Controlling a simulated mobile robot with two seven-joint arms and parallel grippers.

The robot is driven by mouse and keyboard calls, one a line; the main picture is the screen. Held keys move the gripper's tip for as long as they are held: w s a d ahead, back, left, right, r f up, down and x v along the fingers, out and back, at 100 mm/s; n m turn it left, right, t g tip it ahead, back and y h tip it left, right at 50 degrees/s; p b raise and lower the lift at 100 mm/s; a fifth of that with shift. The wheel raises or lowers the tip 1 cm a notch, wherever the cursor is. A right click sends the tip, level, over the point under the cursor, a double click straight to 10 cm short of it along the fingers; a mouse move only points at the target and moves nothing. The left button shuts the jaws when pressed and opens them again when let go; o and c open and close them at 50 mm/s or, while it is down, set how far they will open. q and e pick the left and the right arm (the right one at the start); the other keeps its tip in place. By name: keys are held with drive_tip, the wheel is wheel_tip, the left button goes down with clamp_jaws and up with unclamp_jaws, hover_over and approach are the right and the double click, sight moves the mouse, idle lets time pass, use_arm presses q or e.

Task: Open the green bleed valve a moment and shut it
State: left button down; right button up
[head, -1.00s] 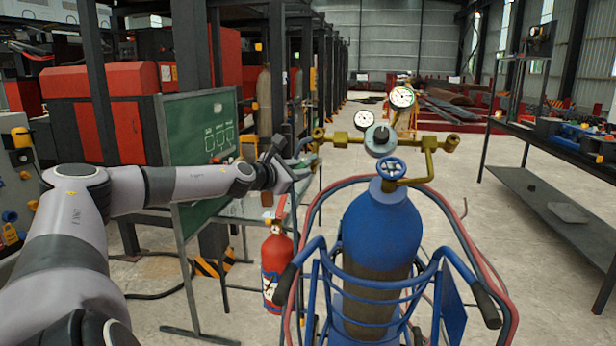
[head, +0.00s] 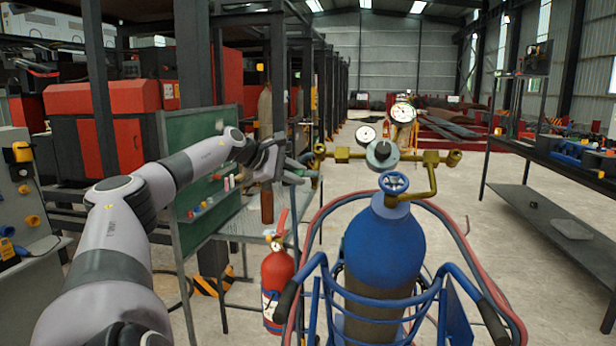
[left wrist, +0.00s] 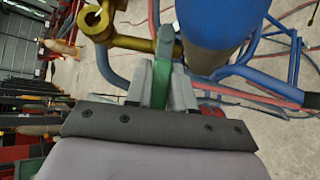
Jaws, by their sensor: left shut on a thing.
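The green bleed valve's lever (left wrist: 160,84) shows in the left wrist view between the two grey fingers of my left gripper (left wrist: 162,92), which is shut on it. In the head view my left gripper (head: 300,172) is at the left end of the brass manifold (head: 343,154), and its fingers mostly hide the green lever there. The wrist view shows the brass fitting (left wrist: 100,22) just beyond the fingers. The blue gas cylinder (head: 382,245) stands upright below the manifold, with a blue handwheel (head: 393,183) on top. My right gripper is not in view.
Two gauges (head: 403,113) and a round regulator knob (head: 382,153) sit on the manifold. A blue trolley frame with red hoses (head: 470,262) surrounds the cylinder. A red fire extinguisher (head: 277,275) and a green board (head: 203,130) stand to the left. A workbench (head: 560,150) is at right.

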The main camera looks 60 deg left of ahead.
sight(294, 172)
use_arm(q)
drive_tip(key=shift+r+m, duration=0.1)
drive_tip(key=shift+m, duration=0.2)
drive_tip(key=c, duration=1)
unclamp_jaws()
drive_tip(key=shift+c, duration=0.2)
drive_tip(key=shift+s+b, duration=0.25)
drive_tip(key=shift+b, duration=0.3)
drive_tip(key=b+v, duration=0.3)
drive_tip(key=v, duration=0.2)
drive_tip(key=shift+r+b, duration=0.15)
drive_tip(key=shift+b, duration=0.25)
drive_tip(key=shift+v, duration=0.75)
